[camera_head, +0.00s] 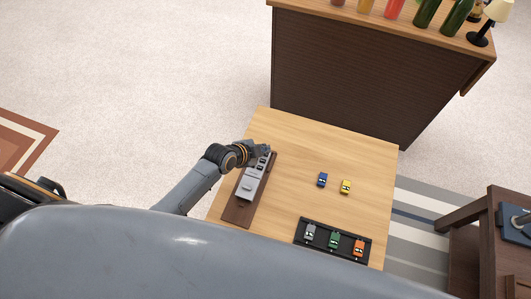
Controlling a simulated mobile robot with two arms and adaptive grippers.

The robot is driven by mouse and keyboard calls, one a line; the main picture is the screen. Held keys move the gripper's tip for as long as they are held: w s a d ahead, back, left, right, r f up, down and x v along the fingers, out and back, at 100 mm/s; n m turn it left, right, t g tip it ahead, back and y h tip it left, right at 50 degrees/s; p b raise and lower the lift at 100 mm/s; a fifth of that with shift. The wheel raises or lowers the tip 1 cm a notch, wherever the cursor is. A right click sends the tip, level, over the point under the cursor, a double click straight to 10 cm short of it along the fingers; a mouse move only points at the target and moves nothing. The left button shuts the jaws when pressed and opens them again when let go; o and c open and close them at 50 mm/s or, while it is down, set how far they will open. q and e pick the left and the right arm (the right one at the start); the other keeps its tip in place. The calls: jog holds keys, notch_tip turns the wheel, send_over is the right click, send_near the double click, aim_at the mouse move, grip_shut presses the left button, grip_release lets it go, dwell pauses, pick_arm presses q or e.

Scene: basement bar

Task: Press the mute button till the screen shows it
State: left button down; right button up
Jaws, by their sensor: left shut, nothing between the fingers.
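A grey device (251,188) with a few dark buttons at its far end lies on a dark brown board (237,212), at the left side of the wooden table. The buttons are too small to tell which is the mute button, and I cannot read a screen. My left gripper (262,149) is shut and empty at the far end of the device, over or beside the buttons. I cannot tell whether it touches one. My right gripper is out of view.
On the table (305,150) stand a blue toy car (322,180) and a yellow one (346,187). A black tray (341,248) holds grey, green and orange cars. A bar counter (350,70) with bottles stands behind. The table's far part is clear.

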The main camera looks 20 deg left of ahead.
pick_arm(q)
jog(key=shift+f, duration=0.1)
dwell(0.6)
jog(key=shift+f, duration=0.3)
jog(key=shift+f+b, duration=0.4)
jog(key=shift+b, duration=0.05)
dwell(0.4)
jog(key=shift+r, duration=0.1)
jog(key=shift+r+p, duration=0.7)
jog(key=shift+p, duration=0.1)
notch_tip(320, 180, up, 5)
jog(key=p, duration=0.5)
jog(key=shift+r, duration=0.1)
